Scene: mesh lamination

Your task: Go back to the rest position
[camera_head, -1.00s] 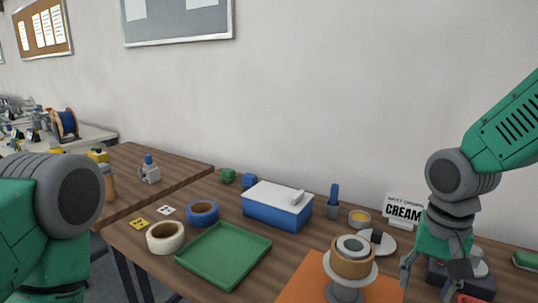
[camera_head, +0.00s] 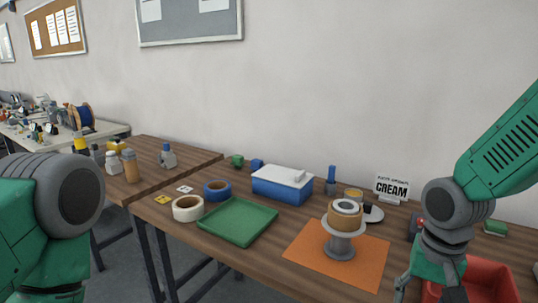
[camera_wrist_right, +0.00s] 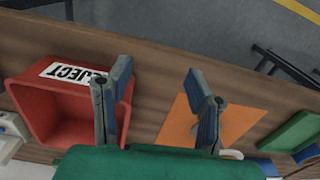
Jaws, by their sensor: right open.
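My right gripper (camera_wrist_right: 160,95) is open and empty in the right wrist view, with its two fingers well apart above the wooden table. In the head view the right gripper (camera_head: 430,290) is at the lower right, partly cut off by the frame edge, in front of the red bin (camera_head: 492,280). My left arm shows at the left edge of the head view, but its gripper is out of frame. A grey pedestal (camera_head: 341,246) stands on the orange mat (camera_head: 300,255) with a tan and grey ring stack (camera_head: 345,213) on top.
The red bin marked REJECT (camera_wrist_right: 60,112) lies beside the right gripper. Several bottles stand on the left table.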

